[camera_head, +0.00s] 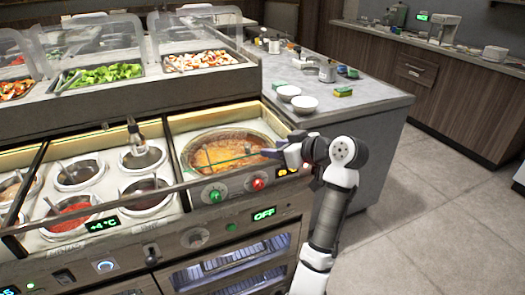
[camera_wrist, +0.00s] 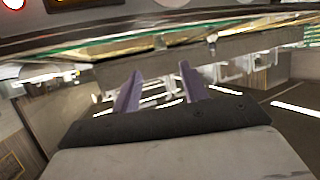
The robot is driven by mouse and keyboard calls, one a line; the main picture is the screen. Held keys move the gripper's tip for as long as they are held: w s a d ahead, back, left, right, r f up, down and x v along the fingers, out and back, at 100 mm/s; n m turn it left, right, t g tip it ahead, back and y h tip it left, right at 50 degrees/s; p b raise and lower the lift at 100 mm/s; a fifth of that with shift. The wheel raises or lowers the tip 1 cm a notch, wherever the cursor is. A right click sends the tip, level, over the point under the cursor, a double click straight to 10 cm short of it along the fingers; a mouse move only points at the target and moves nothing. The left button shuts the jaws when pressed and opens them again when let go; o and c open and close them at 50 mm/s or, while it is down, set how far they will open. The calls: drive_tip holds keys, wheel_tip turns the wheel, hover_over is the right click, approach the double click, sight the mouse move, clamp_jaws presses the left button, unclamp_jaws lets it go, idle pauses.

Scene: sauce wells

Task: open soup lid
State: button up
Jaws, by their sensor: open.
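The round soup well (camera_head: 187,168) sits in the counter and holds orange soup (camera_head: 215,158). A clear glass lid with a thin green edge (camera_head: 226,162) appears to lie over it; its handle is hard to make out. In the wrist view a greenish glass edge (camera_wrist: 95,56) runs across above the fingers. My gripper (camera_head: 270,152) is at the right rim of the well, low over the lid. Its two purple fingers (camera_wrist: 158,78) are apart with nothing clearly between them. I cannot tell whether they touch the lid.
A rail (camera_head: 150,196) runs along the counter front, with knobs and displays below. Several sauce wells (camera_head: 80,175) with ladles are to the left. Covered salad trays (camera_head: 105,76) stand behind. White bowls (camera_head: 304,104) sit on the grey counter to the right. Floor at right is clear.

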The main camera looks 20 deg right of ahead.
drive_tip(key=shift+v, duration=1.55)
